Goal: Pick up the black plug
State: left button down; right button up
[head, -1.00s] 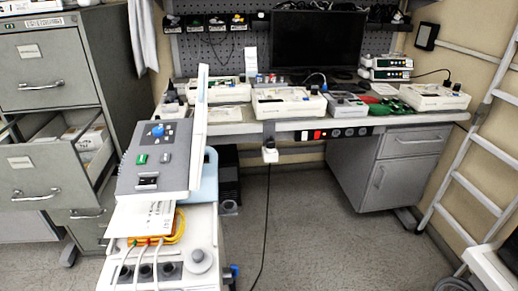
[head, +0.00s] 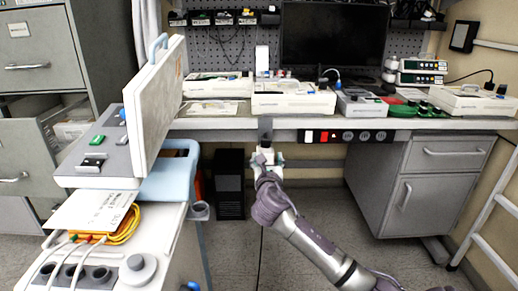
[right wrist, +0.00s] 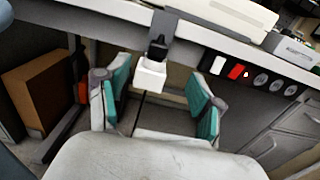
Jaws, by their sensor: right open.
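The black plug (right wrist: 157,47) sits on top of a white socket box (right wrist: 150,76) at the table's front edge, in the right wrist view. A grey bracket (right wrist: 164,24) is just above it. My right gripper (right wrist: 160,95) is open, with its teal-padded fingers to either side of the white box and below the plug; nothing is held. In the head view, my right gripper (head: 266,161) is just under the table edge, below the bracket, and largely hides the plug and box. My left gripper is not in view.
The workbench (head: 225,123) carries several white devices and a monitor (head: 334,37). A power strip (head: 346,136) runs along its front edge. A grey cart with an open-lidded device (head: 98,155) stands at the left. A drawer cabinet (head: 421,185) is under the bench at right.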

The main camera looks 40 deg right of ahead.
aim_at(266, 141)
jog(key=b+x, duration=0.1)
jog(key=x, duration=0.7)
jog(key=shift+w+b, duration=0.1)
jog(key=shift+b, duration=0.2)
jog(key=shift+b+x, duration=0.8)
jog(key=shift+x, duration=1.6)
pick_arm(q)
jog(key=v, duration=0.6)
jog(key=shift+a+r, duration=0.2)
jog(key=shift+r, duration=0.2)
pick_arm(e)
grip_shut()
